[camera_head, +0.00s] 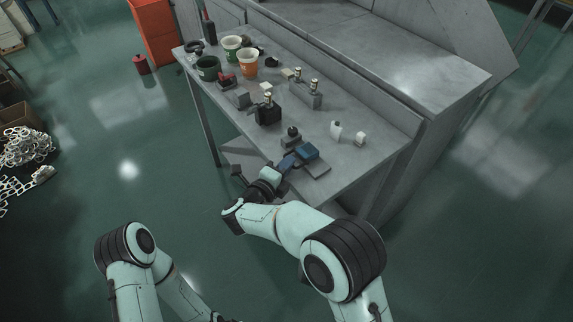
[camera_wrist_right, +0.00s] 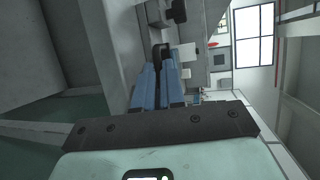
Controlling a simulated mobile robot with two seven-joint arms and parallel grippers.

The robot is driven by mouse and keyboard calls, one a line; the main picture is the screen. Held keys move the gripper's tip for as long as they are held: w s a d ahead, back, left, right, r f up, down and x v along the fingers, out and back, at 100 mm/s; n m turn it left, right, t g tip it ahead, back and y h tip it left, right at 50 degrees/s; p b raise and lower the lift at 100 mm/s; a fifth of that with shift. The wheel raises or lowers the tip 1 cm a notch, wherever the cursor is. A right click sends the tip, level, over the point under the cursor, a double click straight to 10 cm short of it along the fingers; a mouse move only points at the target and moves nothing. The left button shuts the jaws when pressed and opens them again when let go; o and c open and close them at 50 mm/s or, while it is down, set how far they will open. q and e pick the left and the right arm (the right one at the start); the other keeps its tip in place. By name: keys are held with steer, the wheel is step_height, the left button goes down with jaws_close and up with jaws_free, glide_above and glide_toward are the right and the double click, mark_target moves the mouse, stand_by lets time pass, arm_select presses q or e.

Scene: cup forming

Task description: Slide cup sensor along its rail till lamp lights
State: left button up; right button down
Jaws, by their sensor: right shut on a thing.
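My right gripper (camera_head: 299,154) is low at the near right end of the grey bench, with blue fingers. In the right wrist view the fingers (camera_wrist_right: 160,82) are shut on a small black part (camera_wrist_right: 160,52), which I take to be the cup sensor. In the head view the fingers hide most of it. A flat grey plate (camera_head: 316,170) lies under the fingers. A grey block with a dark knob (camera_head: 292,132) stands just beyond them. I cannot make out the rail or a lit lamp. My left arm shows at lower left, but its gripper is out of view.
On the bench (camera_head: 350,112) stand a black device (camera_head: 267,112), a grey device (camera_head: 303,96), a white piece (camera_head: 335,131) and a white cube (camera_head: 360,139). A raised ledge runs along the back.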

stand_by(0.6)
steer(key=shift+w+a+b, duration=0.1)
steer(key=shift+w+b, duration=0.1)
steer(key=shift+b, duration=0.3)
steer(key=c, duration=1.5)
jaws_free()
steer(key=v, duration=1.3)
steer(key=shift+s+r, duration=0.15)
steer(key=shift+s, duration=0.1)
steer(key=shift+a, duration=0.1)
